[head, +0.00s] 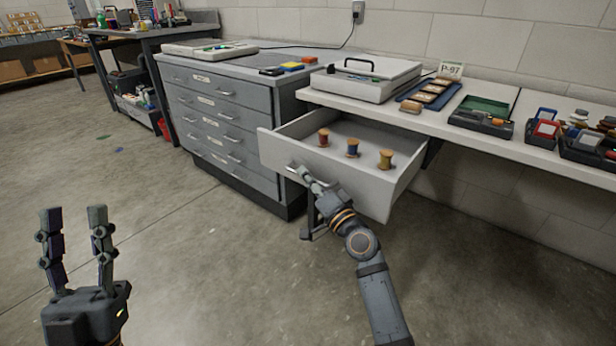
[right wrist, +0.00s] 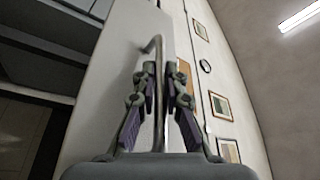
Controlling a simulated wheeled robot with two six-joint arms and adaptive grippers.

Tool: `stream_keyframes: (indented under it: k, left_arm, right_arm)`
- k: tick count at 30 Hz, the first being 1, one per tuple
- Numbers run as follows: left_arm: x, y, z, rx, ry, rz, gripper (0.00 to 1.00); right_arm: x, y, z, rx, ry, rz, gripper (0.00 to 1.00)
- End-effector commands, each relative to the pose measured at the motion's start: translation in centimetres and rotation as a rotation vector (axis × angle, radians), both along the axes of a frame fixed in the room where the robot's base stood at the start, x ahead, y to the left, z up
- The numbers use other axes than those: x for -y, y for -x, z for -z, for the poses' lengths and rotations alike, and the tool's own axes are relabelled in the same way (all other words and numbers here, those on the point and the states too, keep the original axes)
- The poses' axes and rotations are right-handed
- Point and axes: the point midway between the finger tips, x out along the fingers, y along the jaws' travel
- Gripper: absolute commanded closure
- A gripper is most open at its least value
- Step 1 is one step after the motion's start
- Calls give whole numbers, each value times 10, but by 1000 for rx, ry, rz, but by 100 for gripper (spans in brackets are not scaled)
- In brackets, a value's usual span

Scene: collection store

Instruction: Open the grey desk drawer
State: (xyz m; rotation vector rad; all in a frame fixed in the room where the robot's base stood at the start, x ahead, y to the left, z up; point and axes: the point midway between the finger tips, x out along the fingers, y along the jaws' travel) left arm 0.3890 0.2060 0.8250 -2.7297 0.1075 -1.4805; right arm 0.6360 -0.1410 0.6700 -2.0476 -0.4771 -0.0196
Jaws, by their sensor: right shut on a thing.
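The grey desk drawer (head: 345,165) stands pulled out from under the white desk top (head: 480,128). Three thread spools, red (head: 323,137), blue (head: 352,148) and yellow (head: 385,159), stand upright inside it. My right gripper (head: 303,172) is at the left part of the drawer front, shut on the drawer handle (head: 291,168). In the right wrist view the handle (right wrist: 158,55) runs down between the fingers (right wrist: 160,95). My left gripper (head: 70,220) is open and empty over the floor at lower left, well away from the drawer.
A grey cabinet (head: 220,130) with several labelled drawers stands left of the desk. A white case (head: 365,78), a blue tray (head: 428,95) and a black box (head: 482,115) sit on the desk. The floor (head: 200,260) in front is clear.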

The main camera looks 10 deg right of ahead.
Motion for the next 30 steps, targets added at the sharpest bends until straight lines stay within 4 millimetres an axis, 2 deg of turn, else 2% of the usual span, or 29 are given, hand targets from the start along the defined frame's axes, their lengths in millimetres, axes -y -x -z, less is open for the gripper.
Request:
stream_keyframes:
  k: [5,6,8,19,23,30]
  left_arm:
    - [0,0,0,0,0,0,60]
    - [0,0,0,0,0,0,60]
    - [0,0,0,1,0,0,60]
    - [0,2,-1,6,4,-1,60]
    - [0,1,-1,5,3,0,60]
    - [0,1,-1,4,2,-1,60]
  right_arm:
    - [0,0,2,-2,1,0,100]
    - [0,0,2,-2,1,0,88]
    - [0,0,2,-2,1,0,80]
    - [2,5,3,-2,1,2,79]
    - [10,27,8,-4,2,1,79]
    - [28,81,21,-5,5,-1,79]
